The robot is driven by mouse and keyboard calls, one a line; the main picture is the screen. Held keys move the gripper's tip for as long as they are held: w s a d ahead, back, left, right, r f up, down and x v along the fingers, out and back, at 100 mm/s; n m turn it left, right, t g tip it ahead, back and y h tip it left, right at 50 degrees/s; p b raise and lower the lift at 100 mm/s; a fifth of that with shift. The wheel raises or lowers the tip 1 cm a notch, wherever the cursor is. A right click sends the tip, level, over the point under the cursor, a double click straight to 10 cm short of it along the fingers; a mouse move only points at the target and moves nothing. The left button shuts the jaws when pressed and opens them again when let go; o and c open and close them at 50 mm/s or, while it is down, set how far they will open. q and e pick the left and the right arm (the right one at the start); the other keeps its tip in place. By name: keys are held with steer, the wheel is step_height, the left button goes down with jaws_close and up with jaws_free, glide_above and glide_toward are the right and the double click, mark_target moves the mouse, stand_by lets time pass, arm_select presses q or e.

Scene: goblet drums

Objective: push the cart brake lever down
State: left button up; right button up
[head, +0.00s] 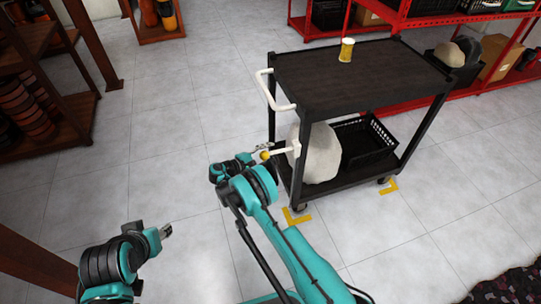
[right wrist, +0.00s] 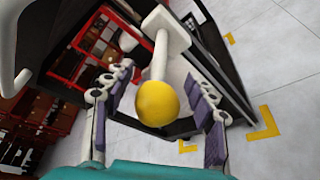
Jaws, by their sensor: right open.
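The brake lever (head: 285,151) is a white bar with a yellow ball knob (head: 265,155), sticking out from the cart's near left post. The cart (head: 345,75) is dark with two shelves. My right gripper (head: 261,149) is at the knob. In the right wrist view the yellow knob (right wrist: 157,103) lies between the open, spread fingers, and the white bar (right wrist: 160,58) runs away from it. No clear contact shows. My left gripper (head: 166,230) is low at the left, away from the cart; its finger gap is too small to judge.
A white push handle (head: 270,92) is above the lever. A pale rounded object (head: 322,152) and black basket (head: 367,142) are on the lower shelf. Yellow corner marks (head: 296,217) lie on the floor.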

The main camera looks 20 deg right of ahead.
steer(key=shift+w+d, duration=0.1)
steer(key=shift+d, duration=0.15)
steer(key=shift+c, duration=0.2)
jaws_close()
steer(key=shift+f, duration=0.1)
